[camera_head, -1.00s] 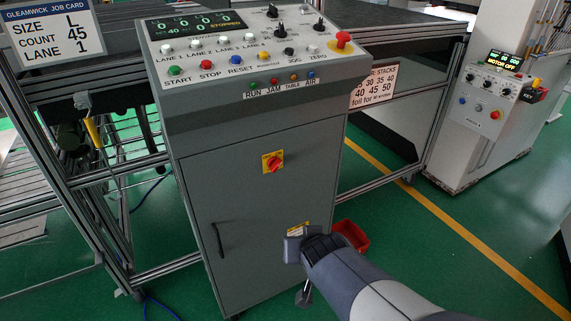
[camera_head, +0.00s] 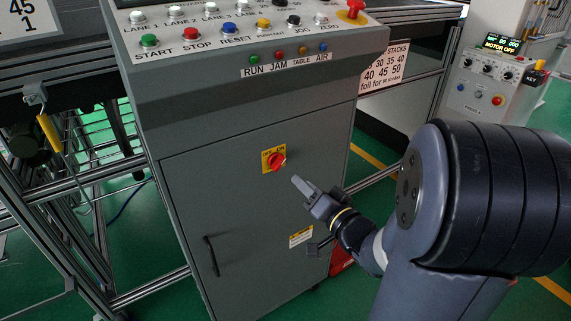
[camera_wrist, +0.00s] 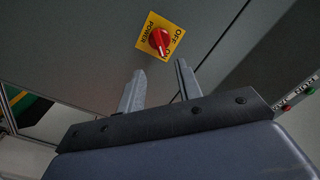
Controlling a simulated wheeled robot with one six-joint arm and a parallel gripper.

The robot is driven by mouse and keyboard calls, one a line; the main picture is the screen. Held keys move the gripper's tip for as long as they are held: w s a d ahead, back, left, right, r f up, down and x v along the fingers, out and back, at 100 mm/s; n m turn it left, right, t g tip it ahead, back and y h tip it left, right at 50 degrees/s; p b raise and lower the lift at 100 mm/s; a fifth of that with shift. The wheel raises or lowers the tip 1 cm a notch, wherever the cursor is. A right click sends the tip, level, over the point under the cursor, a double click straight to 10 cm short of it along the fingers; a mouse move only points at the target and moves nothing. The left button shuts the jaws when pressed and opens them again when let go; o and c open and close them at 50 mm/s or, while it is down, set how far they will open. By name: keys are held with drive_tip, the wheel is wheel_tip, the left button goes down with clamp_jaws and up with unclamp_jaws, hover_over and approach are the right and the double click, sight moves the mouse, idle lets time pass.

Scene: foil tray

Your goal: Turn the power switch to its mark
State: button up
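The power switch is a red rotary knob (camera_head: 278,160) on a yellow plate (camera_head: 267,154) marked OFF and ON, on the grey cabinet door. In the wrist view the knob (camera_wrist: 159,40) is beyond my fingertips, and the plate (camera_wrist: 146,33) also reads POWER. Which mark the knob points at is hard to tell. My gripper (camera_head: 301,184) is just right of and below the switch in the head view, apart from it. In the wrist view my gripper (camera_wrist: 160,67) has its two fingers spread with nothing between them.
Above the switch is the sloped control panel (camera_head: 250,35) with coloured buttons and a red mushroom button (camera_head: 351,10). A black door handle (camera_head: 211,256) stands out below left. A small yellow-white label (camera_head: 301,237) is below. The door around the switch is flat and clear.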

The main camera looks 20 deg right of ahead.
sight(282, 164)
drive_tip(key=x, duration=1)
drive_tip(key=shift+w, duration=0.1)
clamp_jaws()
